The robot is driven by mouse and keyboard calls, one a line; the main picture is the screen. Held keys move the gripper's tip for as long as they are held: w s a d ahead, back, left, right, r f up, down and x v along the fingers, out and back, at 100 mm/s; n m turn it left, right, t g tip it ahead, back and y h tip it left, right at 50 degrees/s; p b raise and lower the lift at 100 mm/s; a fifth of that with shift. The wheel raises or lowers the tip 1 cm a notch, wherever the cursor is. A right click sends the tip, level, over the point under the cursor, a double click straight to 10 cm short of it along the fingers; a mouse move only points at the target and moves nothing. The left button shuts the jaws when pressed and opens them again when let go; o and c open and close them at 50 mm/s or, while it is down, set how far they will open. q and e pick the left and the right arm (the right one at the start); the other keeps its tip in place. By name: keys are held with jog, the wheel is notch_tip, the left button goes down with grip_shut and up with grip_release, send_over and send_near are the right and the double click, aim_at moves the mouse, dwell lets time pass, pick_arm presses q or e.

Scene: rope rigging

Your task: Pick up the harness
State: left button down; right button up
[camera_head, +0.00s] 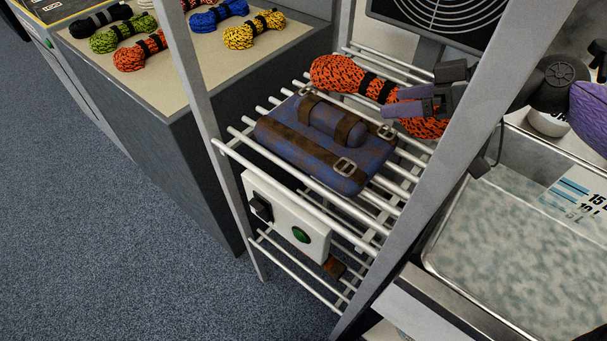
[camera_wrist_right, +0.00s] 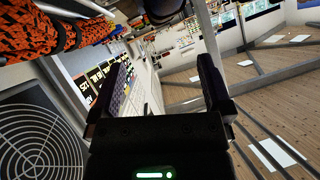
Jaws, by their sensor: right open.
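The harness (camera_head: 322,146) looks like a folded blue pad with brown straps, metal buckles and a small blue roll on top. It lies flat on the upper rack shelf in the head view. My right gripper (camera_head: 391,101) is open and empty, reaching in from the right above the shelf. It is up and to the right of the harness, apart from it, and overlaps an orange-black rope bundle (camera_head: 340,75) in the picture. In the right wrist view the open fingers (camera_wrist_right: 162,68) have nothing between them, and the harness does not show. My left gripper is not in view.
The rack's upright post (camera_head: 455,145) stands between the harness and the metal basin (camera_head: 530,245) at right. A control box (camera_head: 287,217) with a green button sits below the shelf. Several rope bundles lie on the counter (camera_head: 165,75) at upper left. A fan grille (camera_head: 440,15) is behind.

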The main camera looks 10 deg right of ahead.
aim_at(336, 111)
jog(key=shift+w+a+f, duration=0.15)
jog(key=shift+w+a, duration=0.05)
jog(key=shift+a, duration=0.25)
jog(key=shift+w+a+f, duration=0.1)
jog(key=shift+w+a, duration=0.1)
jog(key=shift+a, duration=0.25)
jog(key=b+x, duration=0.1)
jog(key=x, duration=0.6)
jog(key=shift+a+f+b, duration=0.15)
jog(key=shift+f+b, duration=0.15)
jog(key=shift+w+a+f, duration=0.1)
jog(key=shift+w+a, duration=0.1)
jog(key=shift+a, duration=0.05)
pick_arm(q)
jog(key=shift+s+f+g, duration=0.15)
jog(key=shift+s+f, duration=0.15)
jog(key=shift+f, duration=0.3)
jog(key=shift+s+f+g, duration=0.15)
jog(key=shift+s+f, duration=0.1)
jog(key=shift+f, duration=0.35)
pick_arm(e)
grip_shut()
